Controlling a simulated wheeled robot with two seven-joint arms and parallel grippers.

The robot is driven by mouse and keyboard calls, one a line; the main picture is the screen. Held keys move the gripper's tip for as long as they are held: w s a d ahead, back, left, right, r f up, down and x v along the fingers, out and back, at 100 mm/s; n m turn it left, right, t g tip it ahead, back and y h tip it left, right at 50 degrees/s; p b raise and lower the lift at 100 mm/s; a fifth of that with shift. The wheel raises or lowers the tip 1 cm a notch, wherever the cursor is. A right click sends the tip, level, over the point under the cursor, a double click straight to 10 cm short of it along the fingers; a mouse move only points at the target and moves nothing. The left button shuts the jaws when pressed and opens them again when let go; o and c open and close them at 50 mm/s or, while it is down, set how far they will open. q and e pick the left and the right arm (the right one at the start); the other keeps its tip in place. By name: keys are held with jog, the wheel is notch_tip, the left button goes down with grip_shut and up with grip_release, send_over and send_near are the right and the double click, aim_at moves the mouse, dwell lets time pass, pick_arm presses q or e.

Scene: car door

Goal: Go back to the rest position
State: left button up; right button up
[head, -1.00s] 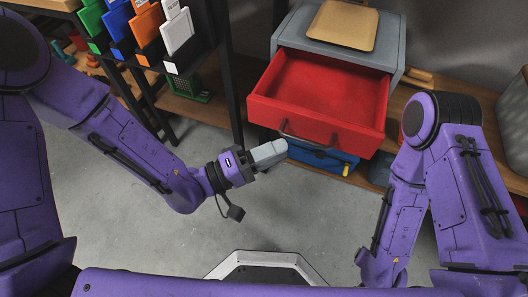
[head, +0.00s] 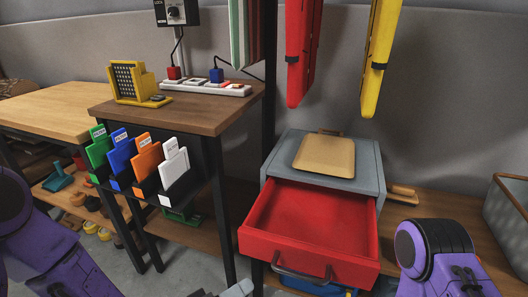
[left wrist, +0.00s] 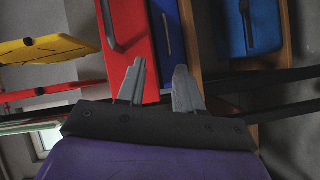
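My left gripper (head: 238,289) barely shows at the bottom edge of the head view, just left of the open red drawer (head: 312,222). In the left wrist view, its two grey fingers (left wrist: 159,72) stand apart with nothing between them. The red drawer front (left wrist: 128,45) lies beyond the fingers there. The purple left arm shows at the lower left of the head view. The purple right arm shows only as a bent joint at the lower right, and its gripper is out of view.
The grey drawer cabinet (head: 371,170) carries a tan board (head: 324,157). The red drawer is pulled out and empty. A wooden table (head: 185,110) holds a white power strip (head: 205,88) and a yellow holder (head: 128,83). Coloured folders hang on its side. A grey bin (head: 508,215) stands far right.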

pick_arm(q)
jog(key=s+a+f+n+g+y, duration=0.2)
jog(key=s+a+f+y, duration=0.1)
jog(key=a+f+y, duration=1.15)
jog(key=s+a+f+n+g+y, duration=0.15)
jog(key=s+a+f+g, duration=0.35)
jog(key=s+a+f, duration=0.7)
notch_tip(320, 180, up, 29)
jog(key=s+d+p, duration=0.2)
jog(key=p, duration=2.6)
jog(key=shift+s+g+y, duration=0.3)
jog(key=shift+s+y, duration=0.05)
jog(key=shift+y, duration=0.05)
jog(key=shift+m, duration=0.25)
